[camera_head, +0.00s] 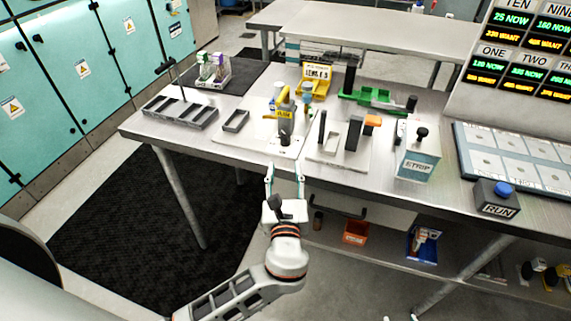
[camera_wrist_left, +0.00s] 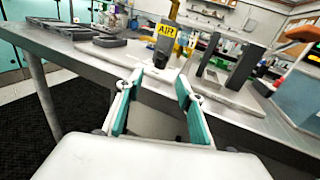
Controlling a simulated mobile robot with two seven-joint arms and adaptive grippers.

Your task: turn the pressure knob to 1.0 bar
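A grey upright unit with a yellow AIR label (camera_head: 285,114) stands on a pale plate near the front edge of the table, and it also shows in the left wrist view (camera_wrist_left: 166,32). A dark knob (camera_head: 284,139) is low on its front; in the left wrist view the knob (camera_wrist_left: 160,60) is beyond and between my fingertips. Its setting is too small to read. My left gripper (camera_head: 285,168) is open and empty, just in front of the table edge, with its teal-padded fingers (camera_wrist_left: 159,82) pointing at the unit.
A long grey tray (camera_head: 180,112) and a small tray (camera_head: 236,121) lie left of the unit. Upright dark blocks (camera_head: 354,133) and a STRIP box (camera_head: 418,160) stand to the right. A RUN button box (camera_head: 497,199) sits at the front right. The table's front edge is close.

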